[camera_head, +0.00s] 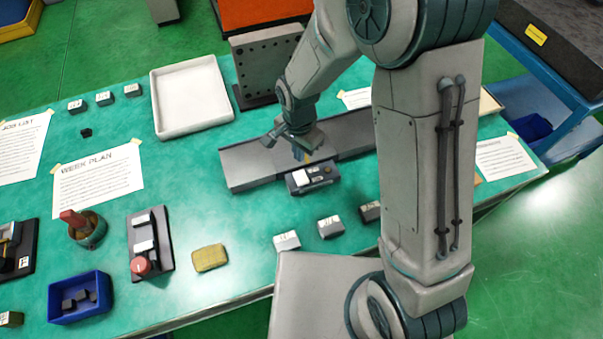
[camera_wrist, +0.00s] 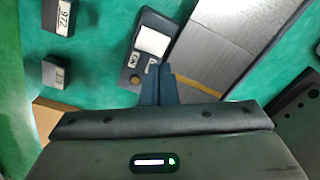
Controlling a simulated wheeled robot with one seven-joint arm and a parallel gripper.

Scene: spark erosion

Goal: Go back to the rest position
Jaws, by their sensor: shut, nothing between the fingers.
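My gripper (camera_head: 301,151) is over the middle of the green table, just above a small dark box with a white label (camera_head: 312,177). In the wrist view my gripper (camera_wrist: 158,72) shows its two blue-grey fingers together, with nothing between them. The same dark box (camera_wrist: 149,48) lies beside the fingertips there. I cannot tell whether the fingers touch it. My arm reaches down from the upper right and hides part of the table.
A long grey rail (camera_head: 240,166) lies under my gripper, with an upright perforated plate (camera_head: 268,58) behind it. A white tray (camera_head: 192,97) stands at the back left. Small labelled blocks (camera_head: 287,241) lie in front. A blue bin (camera_head: 80,297) and a red-handled tool (camera_head: 76,222) are front left.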

